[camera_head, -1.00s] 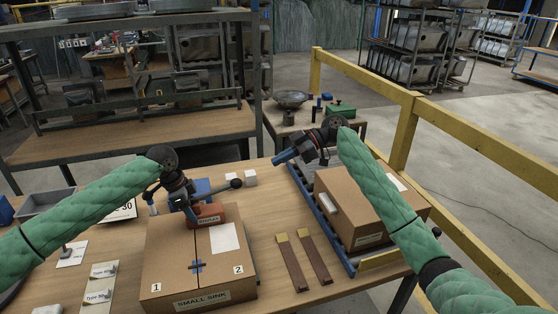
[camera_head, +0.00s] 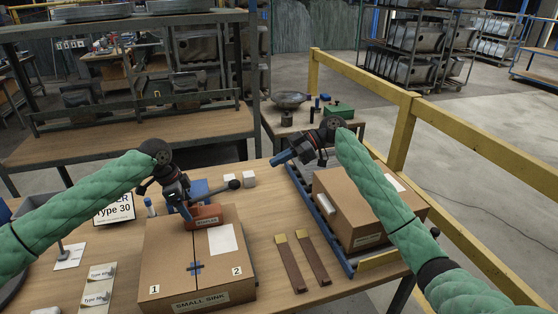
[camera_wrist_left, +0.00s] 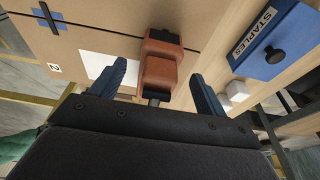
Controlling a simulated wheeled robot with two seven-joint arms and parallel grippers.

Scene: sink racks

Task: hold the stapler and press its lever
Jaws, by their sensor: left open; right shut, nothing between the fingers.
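The orange-brown stapler (camera_head: 208,216) stands on the closed small-sink box (camera_head: 185,262), near its back edge. A dark lever with a round black knob (camera_head: 234,184) rises at its right in the head view. My left gripper (camera_head: 187,213) is open at the stapler's left end. In the left wrist view the stapler (camera_wrist_left: 160,75) lies ahead of and between the spread blue fingers (camera_wrist_left: 160,90), with gaps on both sides; I cannot tell whether it is touched. My right gripper (camera_head: 278,160) is shut and empty, raised at the right, away from the stapler.
A blue staples box (camera_wrist_left: 280,45) and small white blocks (camera_head: 249,177) are close behind the stapler. Two brown strips (camera_head: 302,262) lie right of the small-sink box. Another carton (camera_head: 350,220) sits on a blue-railed conveyor below my right arm.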

